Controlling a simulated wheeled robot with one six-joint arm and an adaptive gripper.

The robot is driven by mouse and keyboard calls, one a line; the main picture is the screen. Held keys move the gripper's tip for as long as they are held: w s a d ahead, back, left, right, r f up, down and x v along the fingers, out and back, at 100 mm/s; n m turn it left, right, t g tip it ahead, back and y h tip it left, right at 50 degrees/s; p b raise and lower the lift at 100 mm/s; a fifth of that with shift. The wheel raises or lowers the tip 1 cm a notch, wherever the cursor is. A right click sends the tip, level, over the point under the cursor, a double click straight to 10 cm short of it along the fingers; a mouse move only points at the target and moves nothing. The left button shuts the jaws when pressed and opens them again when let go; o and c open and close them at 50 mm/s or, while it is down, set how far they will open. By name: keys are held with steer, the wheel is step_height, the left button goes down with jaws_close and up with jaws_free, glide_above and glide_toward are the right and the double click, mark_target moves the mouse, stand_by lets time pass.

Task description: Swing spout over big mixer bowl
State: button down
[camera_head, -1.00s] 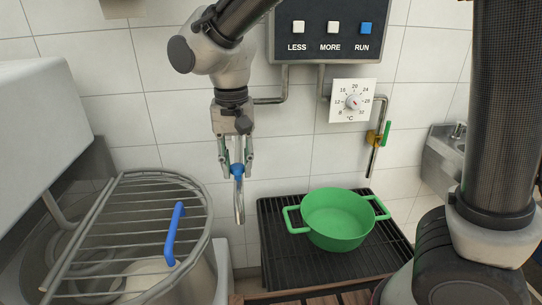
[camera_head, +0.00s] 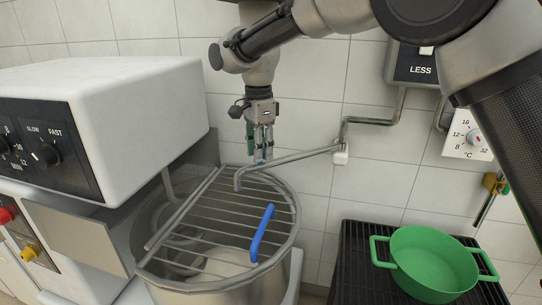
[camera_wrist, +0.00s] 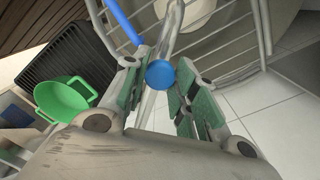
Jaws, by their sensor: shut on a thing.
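The spout (camera_head: 292,158) is a thin metal pipe that runs left from a wall joint, with its bent-down outlet showing over the back part of the big mixer bowl (camera_head: 285,280). My gripper (camera_head: 263,155) is shut on the spout's blue knob, mostly hidden by the fingers in the head view. In the wrist view the round blue knob (camera_wrist: 160,74) sits between the green-padded fingers (camera_wrist: 158,92). The bowl is steel, covered by a wire guard (camera_head: 215,225) with a blue handle (camera_head: 262,233). Pale contents show through the wires.
A green pot (camera_head: 430,265) sits on a black grate (camera_head: 352,255) at right. The tiled wall and a control panel (camera_head: 420,65) are behind.

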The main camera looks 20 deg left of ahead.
steer(key=shift+w+a+m, duration=0.3)
steer(key=shift+w+a, duration=0.15)
steer(key=shift+w, duration=0.05)
steer(key=shift+w+a+r, duration=0.1)
steer(key=shift+w+a, duration=0.05)
steer(key=c, duration=1.1)
jaws_free()
steer(key=shift+w+a, duration=0.1)
